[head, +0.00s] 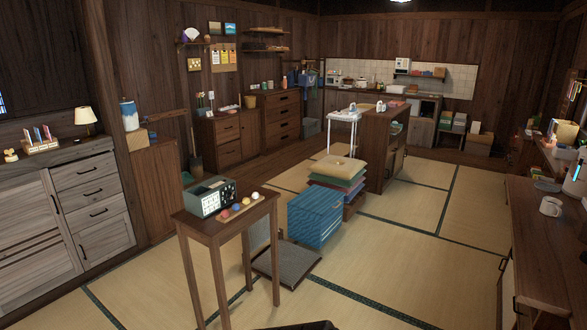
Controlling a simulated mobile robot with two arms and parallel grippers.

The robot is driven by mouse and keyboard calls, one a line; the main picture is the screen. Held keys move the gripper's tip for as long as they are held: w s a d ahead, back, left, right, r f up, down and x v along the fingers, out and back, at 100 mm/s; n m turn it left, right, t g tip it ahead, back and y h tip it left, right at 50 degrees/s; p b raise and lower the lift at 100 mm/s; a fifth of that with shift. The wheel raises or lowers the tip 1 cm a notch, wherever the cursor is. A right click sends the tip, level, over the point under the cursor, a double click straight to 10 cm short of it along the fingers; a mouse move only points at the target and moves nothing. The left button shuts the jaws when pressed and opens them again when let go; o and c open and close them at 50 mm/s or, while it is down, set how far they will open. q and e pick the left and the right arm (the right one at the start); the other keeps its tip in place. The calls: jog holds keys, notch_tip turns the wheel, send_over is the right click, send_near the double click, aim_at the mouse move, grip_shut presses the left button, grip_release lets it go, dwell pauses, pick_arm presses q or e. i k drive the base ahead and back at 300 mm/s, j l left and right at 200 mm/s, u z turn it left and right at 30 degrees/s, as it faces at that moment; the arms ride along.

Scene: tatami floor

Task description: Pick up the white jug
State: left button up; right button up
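A white vessel with a handle on its left side (551,206) stands upright on the dark wooden counter (545,245) at the right. It looks like the white jug, but it is small and I cannot be sure. Small white items (381,106) also stand on the wooden island further back, too small to make out. Neither of my grippers can be made out in the head view, and nothing visibly holds the white vessel.
A small wooden table (215,228) with a green-grey box and several coloured balls stands in front. Stacked cushions (338,170), a blue chest (315,215) and a dark floor cushion (286,264) lie behind it. Tatami (410,265) between these and the right counter is clear.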

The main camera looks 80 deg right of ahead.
aim_at(549, 207)
jog(key=z, duration=4.3)
jog(key=u, duration=0.35)
jog(key=i+u, duration=0.35)
jog(key=i, duration=5.05)
jog(key=i+z, duration=0.35)
jog(key=i+j+z, duration=0.2)
jog(key=i+z, duration=0.15)
jog(key=i+j+z, duration=0.35)
jog(key=i+l, duration=0.05)
jog(key=l, duration=0.05)
